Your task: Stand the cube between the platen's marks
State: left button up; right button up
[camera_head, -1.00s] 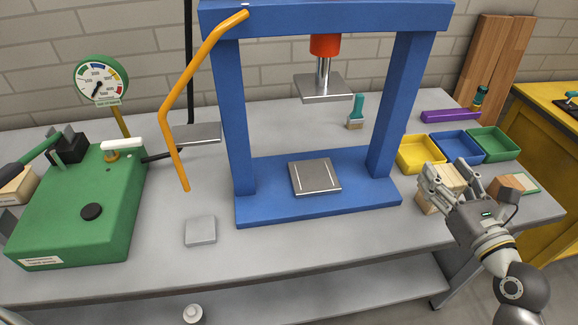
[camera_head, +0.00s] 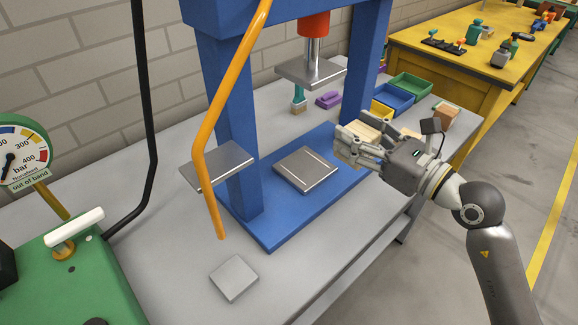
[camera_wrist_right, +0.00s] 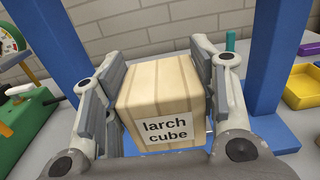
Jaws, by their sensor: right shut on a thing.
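The larch cube (camera_wrist_right: 160,95) is pale striped wood with a label reading "larch cube". My right gripper (camera_wrist_right: 162,85) is shut on it, with a finger on each side. In the head view the right gripper (camera_head: 362,148) holds the cube (camera_head: 358,131) at the right side of the blue press, beside the platen and apart from it. The lower platen (camera_head: 305,169) is a grey plate with pale mark lines on the blue press base (camera_head: 268,232); it is bare. My left gripper is not in view.
The blue press frame (camera_head: 228,120) has an upper plate (camera_head: 311,72) above the platen. An orange lever (camera_head: 207,120) stands in front at left. A loose grey plate (camera_head: 234,277) lies on the bench. Yellow, blue (camera_head: 391,97) and green trays (camera_head: 411,85) stand behind the gripper.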

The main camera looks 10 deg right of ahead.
jog(key=w+a+f, duration=0.2)
jog(key=w+f, duration=0.1)
jog(key=w+a+f, duration=0.2)
jog(key=w+f, duration=0.1)
jog(key=w, duration=0.1)
jog(key=w+a+f, duration=0.2)
jog(key=w, duration=0.2)
jog(key=shift+a+f, duration=0.1)
jog(key=shift+f, duration=0.3)
jog(key=shift+w+a+f, duration=0.1)
jog(key=shift+f, duration=0.1)
jog(key=f, duration=0.2)
jog(key=f+b, duration=0.1)
jog(key=shift+w+a+f, duration=0.15)
jog(key=shift+w+a, duration=0.05)
jog(key=shift+w, duration=0.1)
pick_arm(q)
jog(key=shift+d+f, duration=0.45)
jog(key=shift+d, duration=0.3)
pick_arm(e)
jog(key=shift+f, duration=0.25)
jog(key=shift+f, duration=0.1)
jog(key=o, duration=1.1)
jog(key=shift+f, duration=0.1)
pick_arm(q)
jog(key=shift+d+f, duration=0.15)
